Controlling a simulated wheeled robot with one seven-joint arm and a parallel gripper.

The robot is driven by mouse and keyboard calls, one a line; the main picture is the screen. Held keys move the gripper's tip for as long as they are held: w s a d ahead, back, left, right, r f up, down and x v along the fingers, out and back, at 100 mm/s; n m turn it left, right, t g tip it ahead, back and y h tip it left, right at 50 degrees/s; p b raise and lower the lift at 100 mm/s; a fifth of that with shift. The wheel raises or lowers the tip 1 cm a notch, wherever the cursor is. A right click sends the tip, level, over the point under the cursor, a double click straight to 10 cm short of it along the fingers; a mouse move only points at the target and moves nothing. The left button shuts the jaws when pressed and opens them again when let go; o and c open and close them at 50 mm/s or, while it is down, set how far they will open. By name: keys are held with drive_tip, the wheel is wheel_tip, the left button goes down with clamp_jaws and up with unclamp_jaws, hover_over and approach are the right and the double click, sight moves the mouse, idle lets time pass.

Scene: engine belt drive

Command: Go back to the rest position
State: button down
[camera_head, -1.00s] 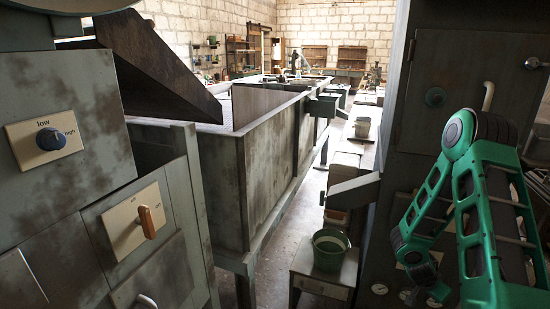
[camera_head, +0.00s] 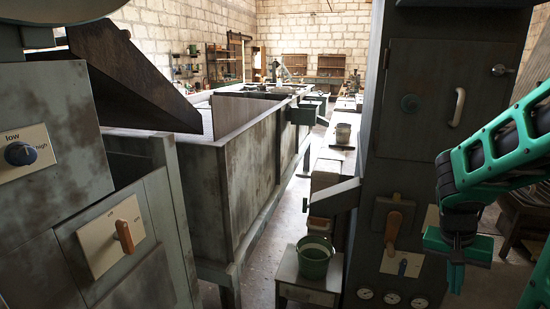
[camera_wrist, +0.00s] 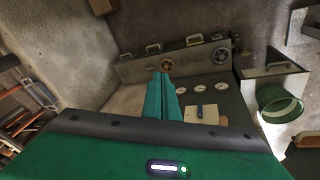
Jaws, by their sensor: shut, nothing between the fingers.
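My gripper (camera_head: 456,277) hangs at the right of the head view, pointing down, in front of the right side of the grey cabinet with gauges. Its fingers also show in the wrist view (camera_wrist: 164,97), pressed together with nothing between them. My green arm (camera_head: 500,145) reaches in from the right edge of the head view. The gripper appears apart from the cabinet, though the exact gap cannot be told.
A grey cabinet (camera_head: 418,135) has a switch with a wooden handle (camera_head: 392,228) and gauges (camera_head: 391,298). A green bucket (camera_head: 314,262) stands on a small stand. A panel at left has a low-high knob (camera_head: 20,153) and a wooden-handled switch (camera_head: 124,236). Long grey tank (camera_head: 190,170) fills the middle.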

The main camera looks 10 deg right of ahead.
drive_tip(key=s+a+r+n+y, duration=0.3)
drive_tip(key=s+a+r, duration=0.3)
drive_tip(key=s+a, duration=0.3)
drive_tip(key=shift+s+a+n+y, duration=0.3)
drive_tip(key=shift+s+a+n, duration=0.15)
drive_tip(key=shift+s, duration=0.4)
drive_tip(key=shift+w+f, duration=0.2)
drive_tip(key=shift+w, duration=0.4)
